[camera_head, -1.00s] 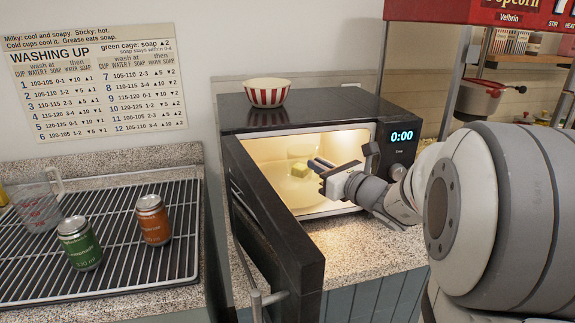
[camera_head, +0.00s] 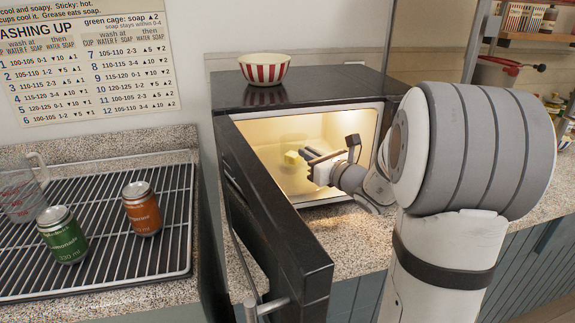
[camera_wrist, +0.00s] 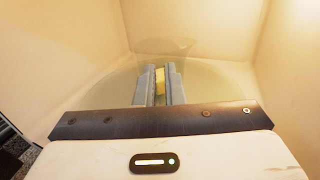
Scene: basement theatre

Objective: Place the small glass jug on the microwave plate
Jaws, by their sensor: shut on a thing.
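My gripper (camera_head: 308,157) reaches through the open door into the lit microwave (camera_head: 375,112). Its fingers (camera_wrist: 159,88) are shut with a narrow gap between them. The small glass jug (camera_wrist: 165,47) is so clear that only a faint outline shows just beyond the fingertips. The pale round microwave plate (camera_wrist: 215,88) lies below. I cannot tell whether the jug touches it.
The dark microwave door (camera_head: 275,205) stands open toward me, left of my arm. A red-striped bowl (camera_head: 264,68) sits on the microwave. At left, a wire rack (camera_head: 115,235) holds a green can (camera_head: 62,235), an orange can (camera_head: 141,208) and a measuring jug (camera_head: 20,192).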

